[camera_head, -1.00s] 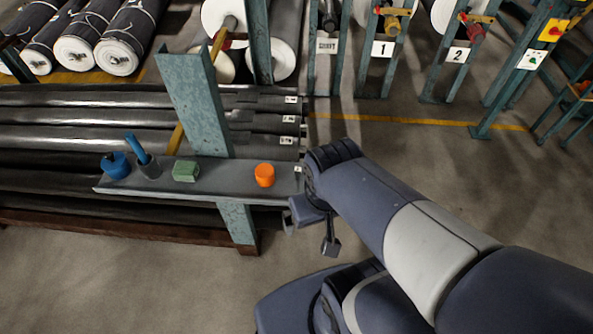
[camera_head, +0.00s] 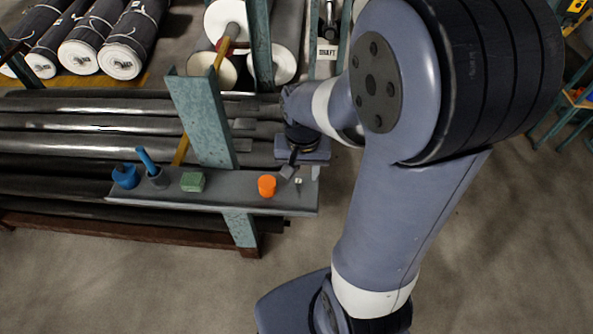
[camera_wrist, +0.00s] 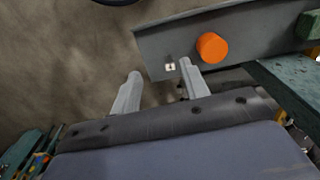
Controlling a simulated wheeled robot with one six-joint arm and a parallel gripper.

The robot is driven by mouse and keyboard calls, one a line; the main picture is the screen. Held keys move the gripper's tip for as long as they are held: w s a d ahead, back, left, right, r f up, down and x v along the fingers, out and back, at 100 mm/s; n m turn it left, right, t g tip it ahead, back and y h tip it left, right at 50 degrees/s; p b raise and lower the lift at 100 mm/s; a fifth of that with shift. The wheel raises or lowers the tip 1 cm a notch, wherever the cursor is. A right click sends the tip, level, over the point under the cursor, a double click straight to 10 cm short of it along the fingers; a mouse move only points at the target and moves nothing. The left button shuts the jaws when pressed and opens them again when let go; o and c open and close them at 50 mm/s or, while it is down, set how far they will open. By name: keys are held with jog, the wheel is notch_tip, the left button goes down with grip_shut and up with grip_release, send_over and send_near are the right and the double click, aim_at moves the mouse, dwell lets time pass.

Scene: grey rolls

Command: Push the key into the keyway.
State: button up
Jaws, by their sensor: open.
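A small pale metal piece (camera_head: 298,181), which may be the key, lies near the right end of the grey shelf (camera_head: 225,200). It also shows in the wrist view (camera_wrist: 170,66), between and just beyond the fingertips. My gripper (camera_head: 301,172) is open over that end of the shelf, and nothing shows between its fingers (camera_wrist: 160,70). It does not visibly touch the piece. A shaft (camera_head: 330,14) stands behind a "SHAFT" label at the top, partly cut by the frame. I cannot make out a keyway.
An orange cylinder (camera_head: 267,186) stands just left of the gripper. A green block (camera_head: 193,181), a blue-handled tool (camera_head: 148,160) and a blue pot (camera_head: 125,176) stand farther left. A teal post (camera_head: 203,120) rises behind the shelf. Dark rolls (camera_head: 80,142) lie behind.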

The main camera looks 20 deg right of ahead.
aim_at(298, 180)
jog(key=shift+m, duration=0.6)
jog(key=w+f, duration=0.1)
jog(key=f, duration=0.1)
jog(key=w+f, duration=0.1)
jog(key=f, duration=0.1)
jog(key=w+f+p, duration=0.1)
jog(key=f, duration=0.1)
jog(key=shift+w+d+f, duration=0.25)
jog(key=shift+d, duration=0.05)
jog(key=shift+w+d+f+p, duration=0.1)
jog(key=shift+w+f+p, duration=0.15)
jog(key=shift+f, duration=1.05)
jog(key=shift+w+f+p, duration=0.2)
jog(key=shift+f, duration=1.05)
grip_shut()
